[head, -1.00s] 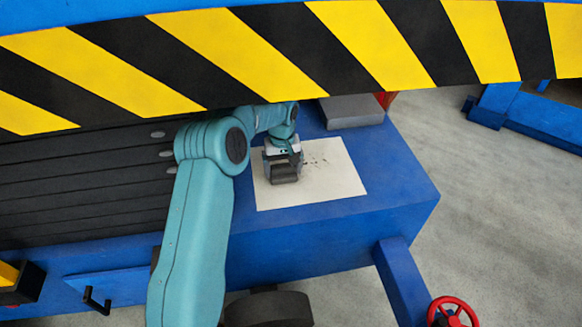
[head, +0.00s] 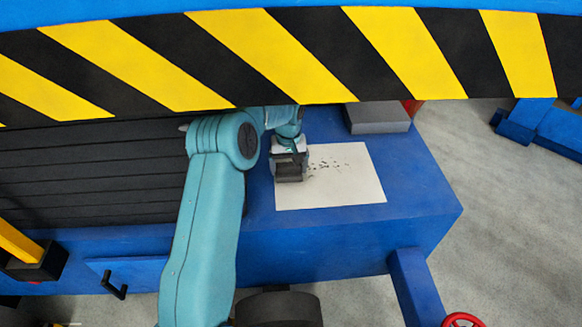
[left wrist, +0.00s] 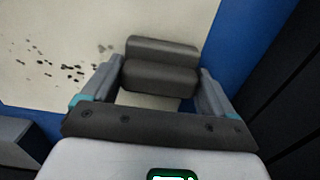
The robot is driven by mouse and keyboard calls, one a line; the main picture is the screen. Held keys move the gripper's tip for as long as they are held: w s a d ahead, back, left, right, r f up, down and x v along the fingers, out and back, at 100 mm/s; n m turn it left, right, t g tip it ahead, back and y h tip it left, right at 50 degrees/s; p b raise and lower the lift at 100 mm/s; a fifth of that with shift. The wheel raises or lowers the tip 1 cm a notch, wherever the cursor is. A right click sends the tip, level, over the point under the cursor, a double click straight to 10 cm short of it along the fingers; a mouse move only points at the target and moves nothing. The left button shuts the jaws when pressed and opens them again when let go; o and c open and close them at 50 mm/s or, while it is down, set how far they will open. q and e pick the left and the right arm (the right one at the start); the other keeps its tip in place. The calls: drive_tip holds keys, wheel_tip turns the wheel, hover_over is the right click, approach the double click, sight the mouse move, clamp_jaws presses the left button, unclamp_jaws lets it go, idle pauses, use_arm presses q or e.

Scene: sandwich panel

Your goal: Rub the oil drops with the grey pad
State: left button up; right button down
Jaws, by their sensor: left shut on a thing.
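My left gripper (head: 289,164) is shut on the grey pad (head: 289,174), a dark grey block with a ridged top. The pad is over the left part of a white sheet (head: 350,190) on the blue bench; I cannot tell if it presses on the sheet. The oil drops (head: 326,165) are small dark spots on the sheet, just right of the pad. In the left wrist view the pad (left wrist: 160,78) sits between both fingers, and the drops (left wrist: 66,67) lie to its left, apart from it. My right gripper is not in view.
A grey block (head: 378,117) stands on the blue bench (head: 420,190) behind the sheet. A yellow-and-black striped beam (head: 290,60) crosses above the bench. Dark slats (head: 90,170) fill the left side. The right part of the sheet is clear.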

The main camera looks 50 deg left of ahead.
sight(301, 165)
use_arm(q)
drive_tip(key=shift+a, duration=0.1)
drive_tip(key=shift+w+d, duration=0.3)
drive_tip(key=shift+w, duration=0.15)
drive_tip(key=shift+w+d+p, duration=0.5)
drive_tip(key=shift+w+d, duration=0.4)
drive_tip(key=shift+w, duration=0.2)
drive_tip(key=shift+w+d+r+p, duration=0.1)
drive_tip(key=shift+w+d+p, duration=0.25)
drive_tip(key=shift+w+d, duration=0.45)
drive_tip(key=shift+w+d+p, duration=0.35)
drive_tip(key=shift+w+d, duration=0.25)
drive_tip(key=shift+w, duration=0.4)
drive_tip(key=shift+w+d+p, duration=0.35)
drive_tip(key=shift+w+d, duration=0.6)
drive_tip(key=shift+w, duration=0.25)
wheel_tip(301, 165, up, 6)
drive_tip(key=p, duration=0.4)
